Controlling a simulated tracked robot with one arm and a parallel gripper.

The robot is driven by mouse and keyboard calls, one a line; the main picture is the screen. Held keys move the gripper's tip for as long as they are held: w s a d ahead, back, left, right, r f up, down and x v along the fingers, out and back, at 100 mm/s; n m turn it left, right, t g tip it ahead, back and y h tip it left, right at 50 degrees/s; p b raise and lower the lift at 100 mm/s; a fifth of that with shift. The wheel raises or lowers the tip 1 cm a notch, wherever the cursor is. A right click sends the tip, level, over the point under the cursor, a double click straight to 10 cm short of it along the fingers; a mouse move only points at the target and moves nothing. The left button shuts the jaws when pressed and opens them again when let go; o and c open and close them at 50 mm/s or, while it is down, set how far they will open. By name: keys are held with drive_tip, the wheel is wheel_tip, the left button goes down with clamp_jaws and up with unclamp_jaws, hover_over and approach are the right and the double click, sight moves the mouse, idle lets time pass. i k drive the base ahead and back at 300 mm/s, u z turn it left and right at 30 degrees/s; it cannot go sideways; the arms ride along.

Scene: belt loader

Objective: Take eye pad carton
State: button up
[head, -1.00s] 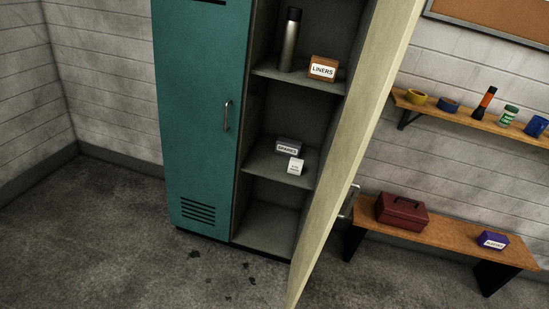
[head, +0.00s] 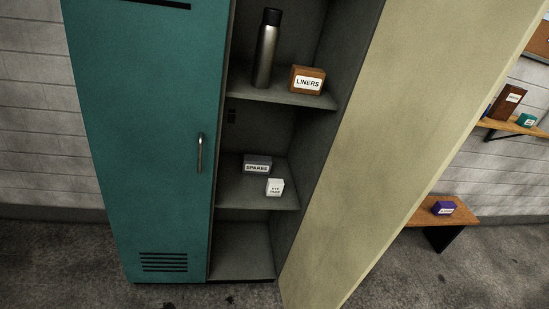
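The eye pad carton (head: 275,187) is a small white box with dark lettering. It stands on the middle shelf (head: 236,194) of the open locker, near the shelf's front edge. A dark grey box labelled SPARES (head: 257,164) sits just behind it and to its left. The carton's front faces me and nothing covers it. My gripper is not in view.
The cream locker door (head: 385,150) stands open along the right of the opening. The teal door (head: 150,140) on the left is shut. The upper shelf holds a steel flask (head: 265,52) and an orange-brown LINERS box (head: 307,80). A bench (head: 460,212) stands at right.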

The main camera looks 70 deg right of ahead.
sight(274, 186)
drive_tip(key=z, duration=0.55)
drive_tip(key=i, duration=1.1)
drive_tip(key=z, duration=1.05)
drive_tip(key=i, duration=0.4)
drive_tip(key=z, duration=0.2)
